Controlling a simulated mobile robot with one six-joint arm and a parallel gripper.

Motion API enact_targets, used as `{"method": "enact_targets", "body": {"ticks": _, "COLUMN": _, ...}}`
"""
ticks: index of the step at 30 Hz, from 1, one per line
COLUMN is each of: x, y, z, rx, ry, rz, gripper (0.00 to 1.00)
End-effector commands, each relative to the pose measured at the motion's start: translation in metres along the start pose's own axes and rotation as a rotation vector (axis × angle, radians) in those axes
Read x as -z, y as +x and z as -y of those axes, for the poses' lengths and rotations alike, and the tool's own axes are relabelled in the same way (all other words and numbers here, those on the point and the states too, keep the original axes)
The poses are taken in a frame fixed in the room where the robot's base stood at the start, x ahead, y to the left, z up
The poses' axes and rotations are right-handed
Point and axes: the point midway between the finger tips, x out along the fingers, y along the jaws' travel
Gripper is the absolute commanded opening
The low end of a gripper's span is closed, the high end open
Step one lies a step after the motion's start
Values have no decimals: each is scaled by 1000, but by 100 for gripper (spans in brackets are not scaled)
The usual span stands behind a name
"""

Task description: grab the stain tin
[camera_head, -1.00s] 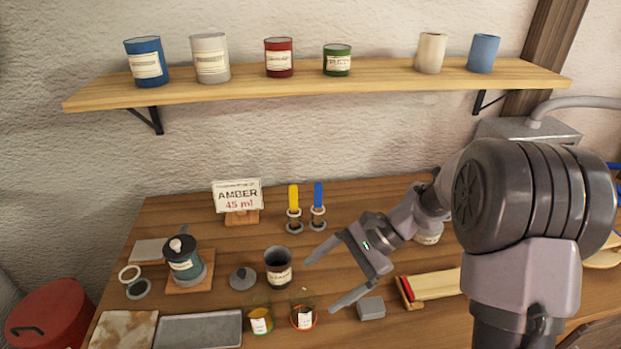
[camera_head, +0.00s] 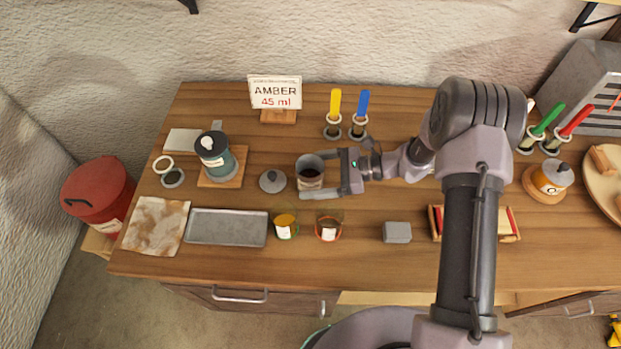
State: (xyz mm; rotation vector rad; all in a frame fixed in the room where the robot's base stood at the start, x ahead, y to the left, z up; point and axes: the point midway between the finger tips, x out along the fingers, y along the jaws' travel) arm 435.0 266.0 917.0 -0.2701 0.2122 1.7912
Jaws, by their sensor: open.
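A dark, open-topped tin with a pale label (camera_head: 310,173) stands upright on the bench, and its label is too small to read; I take it as the stain tin. My gripper (camera_head: 309,175) is open and comes in from the right, with one finger on the far side of this tin and one on the near side. I cannot tell whether the fingers touch it. A grey lid with a knob (camera_head: 272,181) lies just left of the tin.
A teal lidded pot (camera_head: 216,158) stands on a wooden board at left. A sign reading AMBER 45 ml (camera_head: 275,92) stands behind. A grey block (camera_head: 397,232) lies front right.

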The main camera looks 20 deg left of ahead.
Motion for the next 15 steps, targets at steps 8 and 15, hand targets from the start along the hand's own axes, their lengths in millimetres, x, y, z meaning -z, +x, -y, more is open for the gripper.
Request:
{"method": "enact_targets", "body": {"ticks": 8, "x": -4, "y": 33, "z": -1, "rx": -1, "ry": 1, "rz": 0, "gripper": 89}}
{"method": "enact_targets", "body": {"ticks": 15, "x": -5, "y": 33, "z": -1, "rx": 0, "ry": 1, "rz": 0, "gripper": 69}}
